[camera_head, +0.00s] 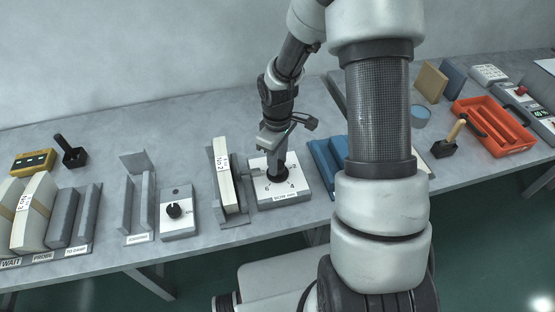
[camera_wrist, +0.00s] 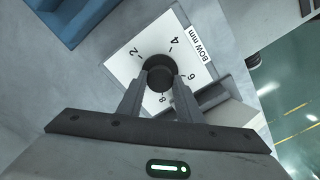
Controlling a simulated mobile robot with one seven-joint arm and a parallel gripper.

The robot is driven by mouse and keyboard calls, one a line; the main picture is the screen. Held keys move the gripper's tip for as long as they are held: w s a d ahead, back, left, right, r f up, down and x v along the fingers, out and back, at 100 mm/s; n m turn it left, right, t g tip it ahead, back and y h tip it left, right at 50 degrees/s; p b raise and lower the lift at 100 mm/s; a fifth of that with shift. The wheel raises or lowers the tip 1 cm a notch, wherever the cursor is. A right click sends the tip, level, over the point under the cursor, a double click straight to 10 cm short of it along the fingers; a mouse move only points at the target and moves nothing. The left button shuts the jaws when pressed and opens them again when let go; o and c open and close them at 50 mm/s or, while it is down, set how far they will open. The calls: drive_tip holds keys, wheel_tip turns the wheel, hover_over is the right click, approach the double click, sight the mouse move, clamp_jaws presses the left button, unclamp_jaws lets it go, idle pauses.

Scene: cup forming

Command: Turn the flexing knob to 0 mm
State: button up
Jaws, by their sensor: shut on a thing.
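The black round knob (camera_wrist: 158,68) stands on a white dial plate marked 2, 4, 6 and 8 (camera_wrist: 140,55), with a "BOW mm" label (camera_wrist: 205,45). My gripper (camera_wrist: 160,88) is shut on the knob, one finger on each side. In the head view my gripper (camera_head: 276,166) points down onto the knob (camera_head: 279,179) on its grey box (camera_head: 302,195). The 0 mark and the knob's pointer cannot be made out, so its setting is unclear.
Left of the dial box stands a holder with a white block marked No 2 (camera_head: 225,180). Further left is a second box with a black knob (camera_head: 174,210). Blue blocks (camera_head: 328,160) stand close on the right. An orange tray (camera_head: 494,127) lies at far right.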

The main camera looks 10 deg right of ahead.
drive_tip(key=o, duration=1)
drive_tip(key=shift+o, duration=0.2)
drive_tip(key=shift+r, duration=0.1)
wheel_tip(320, 180, up, 17)
drive_tip(key=p, duration=0.1)
drive_tip(key=shift+r, duration=0.15)
drive_tip(key=s+r+m+t+p, duration=0.3)
drive_tip(key=s+r+m, duration=0.6)
drive_tip(key=s+r, duration=0.8)
drive_tip(key=s+t, duration=0.1)
drive_tip(key=t, duration=0.1)
drive_tip(key=shift+s+r+t+p, duration=0.2)
drive_tip(key=shift+r+t+p, duration=0.05)
drive_tip(key=shift+t+p, duration=0.05)
